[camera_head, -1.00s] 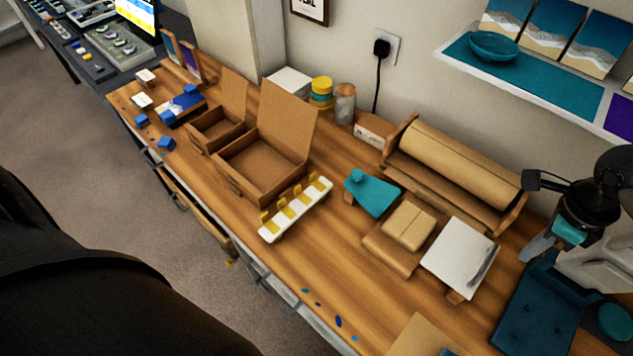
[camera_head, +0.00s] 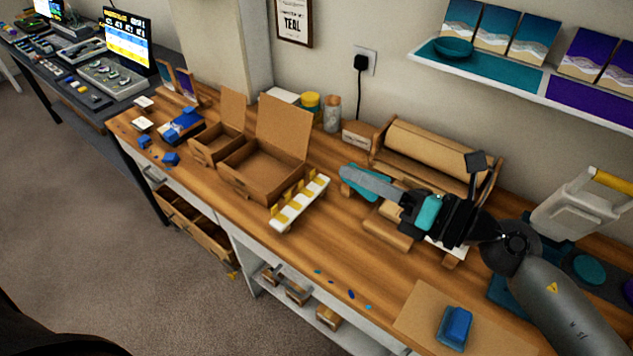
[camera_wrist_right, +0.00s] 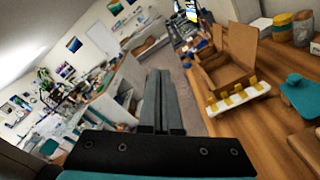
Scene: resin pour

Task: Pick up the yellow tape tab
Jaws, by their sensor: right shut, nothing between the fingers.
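Several yellow tape tabs (camera_head: 297,197) stand in a row on a white strip holder (camera_head: 287,223) on the wooden bench, in front of the open cardboard box. The tabs also show in the right wrist view (camera_wrist_right: 236,96), on the white holder (camera_wrist_right: 262,89) right of the fingers. My right gripper (camera_head: 346,170) reaches in from the right above the bench, to the right of the holder and apart from it. In the right wrist view its two fingers (camera_wrist_right: 159,78) are together with nothing between them. My left gripper is not in view.
A large open cardboard box (camera_head: 262,172) and a smaller one (camera_head: 212,149) stand behind the holder. A paper roll holder (camera_head: 435,150) is at the back. A blue block (camera_head: 455,326) lies on a cardboard sheet at the front. The bench left of that sheet is mostly clear.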

